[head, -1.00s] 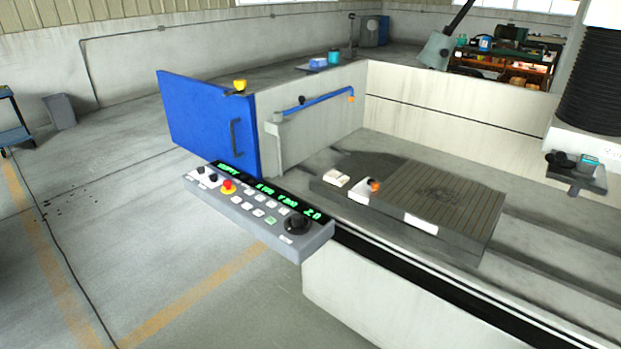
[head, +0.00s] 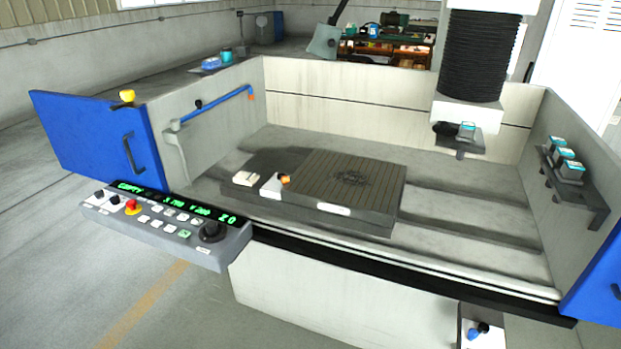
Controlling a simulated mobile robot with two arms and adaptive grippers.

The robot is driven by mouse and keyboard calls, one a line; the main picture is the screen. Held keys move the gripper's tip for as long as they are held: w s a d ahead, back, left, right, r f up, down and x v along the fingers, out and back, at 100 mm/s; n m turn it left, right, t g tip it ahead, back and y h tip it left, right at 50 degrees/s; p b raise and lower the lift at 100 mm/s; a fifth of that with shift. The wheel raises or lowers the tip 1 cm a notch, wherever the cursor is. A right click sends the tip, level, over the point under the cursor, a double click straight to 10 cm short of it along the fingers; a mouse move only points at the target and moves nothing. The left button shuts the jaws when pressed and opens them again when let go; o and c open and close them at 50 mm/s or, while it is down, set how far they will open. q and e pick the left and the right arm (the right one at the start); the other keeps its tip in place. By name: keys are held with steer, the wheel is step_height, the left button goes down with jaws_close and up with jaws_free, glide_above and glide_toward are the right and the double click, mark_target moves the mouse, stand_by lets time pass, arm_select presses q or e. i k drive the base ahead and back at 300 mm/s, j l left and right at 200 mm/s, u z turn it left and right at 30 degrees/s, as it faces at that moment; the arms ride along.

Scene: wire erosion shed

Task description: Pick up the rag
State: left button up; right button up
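I cannot make out a rag for certain. On the dark grooved table (head: 370,185) inside the machine are a cream block (head: 246,179) and a white piece with an orange top (head: 274,186). Neither of my grippers is in view.
The control panel (head: 165,222) juts out at the front left, below the open blue door (head: 85,135). A black bellows head (head: 478,55) hangs over the tank. A bracket with teal-topped parts (head: 573,185) is on the right wall. Floor at the left is clear.

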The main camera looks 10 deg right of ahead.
mark_target(246, 177)
steer(key=i+j, duration=0.15)
steer(key=j, duration=0.15)
steer(key=i+j+z, duration=0.2)
steer(key=j, duration=0.15)
steer(key=i+j+z, duration=0.2)
steer(key=j+z, duration=0.2)
steer(key=j, duration=0.25)
steer(key=j+z, duration=0.2)
steer(key=j, duration=0.2)
steer(key=i, duration=0.05)
